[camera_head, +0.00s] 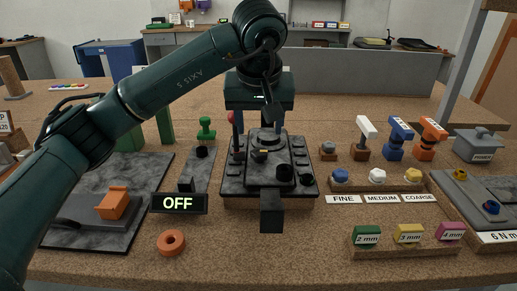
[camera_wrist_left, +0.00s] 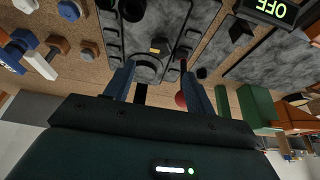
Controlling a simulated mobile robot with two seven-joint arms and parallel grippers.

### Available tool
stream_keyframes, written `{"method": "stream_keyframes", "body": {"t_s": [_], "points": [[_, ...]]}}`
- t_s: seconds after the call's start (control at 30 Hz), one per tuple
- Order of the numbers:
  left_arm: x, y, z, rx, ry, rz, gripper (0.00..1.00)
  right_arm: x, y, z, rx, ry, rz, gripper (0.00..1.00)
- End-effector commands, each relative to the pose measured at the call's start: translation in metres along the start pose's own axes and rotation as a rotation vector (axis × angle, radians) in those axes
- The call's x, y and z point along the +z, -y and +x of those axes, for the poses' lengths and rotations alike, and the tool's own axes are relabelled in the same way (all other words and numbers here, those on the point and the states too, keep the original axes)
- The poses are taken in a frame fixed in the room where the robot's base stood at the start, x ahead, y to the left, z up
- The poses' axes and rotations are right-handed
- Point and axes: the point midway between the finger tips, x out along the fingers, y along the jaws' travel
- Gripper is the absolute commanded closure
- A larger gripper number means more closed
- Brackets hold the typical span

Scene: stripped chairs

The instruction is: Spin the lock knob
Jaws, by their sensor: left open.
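A dark control panel (camera_head: 228,186) stands at the middle of the table. A round grey knob (camera_head: 266,138) sits near its far edge, with a small yellow mark in front of it; I cannot tell for certain that this is the lock knob. My left gripper (camera_head: 268,108) hangs over the panel's far side, pointing down, open and empty. In the left wrist view the round knob (camera_wrist_left: 147,68) shows between the two spread fingers (camera_wrist_left: 158,88), apart from them as far as I can see. My right gripper is not in view.
A red-ball lever (camera_head: 232,118) stands at the panel's left edge, close to one finger (camera_wrist_left: 181,98). An "OFF" display (camera_head: 179,203) and orange ring (camera_head: 171,243) lie left. Colored knobs and labelled blocks (camera_head: 408,234) fill the right.

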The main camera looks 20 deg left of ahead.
Motion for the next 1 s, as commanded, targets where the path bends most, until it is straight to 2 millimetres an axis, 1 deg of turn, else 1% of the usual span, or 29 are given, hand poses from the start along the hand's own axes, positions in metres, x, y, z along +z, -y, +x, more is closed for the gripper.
{"method": "stream_keyframes", "body": {"t_s": [0.03,0.2,0.3,0.4,0.53,0.8,0.87,1.0], "points": [[0.001,0.000,0.013,-0.001,0.005,0.000,0.45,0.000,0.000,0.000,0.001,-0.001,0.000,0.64],[0.001,0.000,0.047,-0.001,0.005,-0.001,0.45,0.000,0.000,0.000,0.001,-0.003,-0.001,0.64],[0.001,0.000,0.061,-0.001,0.004,-0.002,0.45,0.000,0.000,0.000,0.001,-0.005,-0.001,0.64],[0.001,0.000,0.071,0.000,0.003,0.000,0.45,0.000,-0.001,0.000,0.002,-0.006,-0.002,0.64],[0.000,0.000,0.078,0.000,0.001,0.000,0.45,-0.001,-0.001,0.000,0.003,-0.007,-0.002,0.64],[0.000,0.000,0.079,0.000,0.001,-0.001,0.45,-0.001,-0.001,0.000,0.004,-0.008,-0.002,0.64],[0.000,0.000,0.079,0.000,0.001,-0.001,0.49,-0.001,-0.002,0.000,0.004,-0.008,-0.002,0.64],[0.000,0.000,0.079,0.000,0.001,-0.001,0.60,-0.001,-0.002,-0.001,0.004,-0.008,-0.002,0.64]]}}
